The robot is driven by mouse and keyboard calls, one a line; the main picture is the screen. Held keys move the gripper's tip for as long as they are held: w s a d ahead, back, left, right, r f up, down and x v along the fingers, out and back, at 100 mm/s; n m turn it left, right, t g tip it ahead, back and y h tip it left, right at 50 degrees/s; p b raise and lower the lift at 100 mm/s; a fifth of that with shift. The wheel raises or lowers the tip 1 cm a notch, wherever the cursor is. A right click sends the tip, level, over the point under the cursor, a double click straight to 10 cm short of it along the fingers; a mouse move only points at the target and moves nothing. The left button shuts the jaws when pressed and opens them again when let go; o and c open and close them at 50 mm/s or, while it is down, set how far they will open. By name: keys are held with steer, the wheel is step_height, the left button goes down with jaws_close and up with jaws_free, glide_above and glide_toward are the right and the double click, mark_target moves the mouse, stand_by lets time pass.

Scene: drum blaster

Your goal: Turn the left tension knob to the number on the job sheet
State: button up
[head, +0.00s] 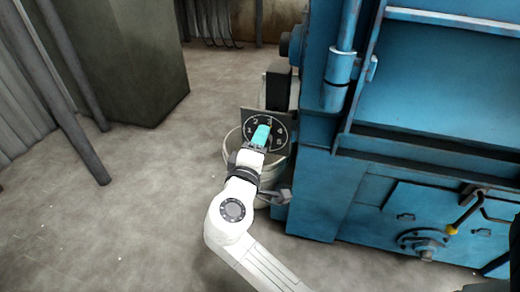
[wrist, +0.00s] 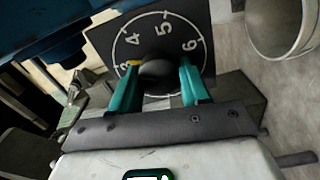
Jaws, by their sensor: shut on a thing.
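The tension dial is a dark square plate with a white ring of numbers; in the wrist view (wrist: 180,20) the 4, 5 and 6 read clearly. Its round dark knob (wrist: 155,70) sits between the two teal fingers of my gripper (wrist: 160,66), which is shut on it. A yellow mark on the knob's left edge points towards a partly hidden number, apparently the 3. In the head view the dial plate (head: 249,116) stands beside the blue machine, and my gripper (head: 261,135) covers its middle and the knob. No job sheet is seen in either view.
The large blue machine (head: 340,185) fills the right side, with a yellow-handled lever (head: 462,220) on its front. A pale bucket (head: 231,143) stands on the floor behind the dial. A dark pillar (head: 130,60) stands back left. The floor at left is open.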

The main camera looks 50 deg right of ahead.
steer(key=shift+s+f+m+b, duration=0.1)
steer(key=shift+m+b, duration=2.9)
steer(key=shift+m, duration=0.7)
steer(key=o, duration=1.1)
steer(key=shift+c, duration=0.2)
steer(key=p+v, duration=0.2)
steer(key=v, duration=0.8)
steer(key=shift+a, duration=0.4)
steer(key=shift+s, duration=0.1)
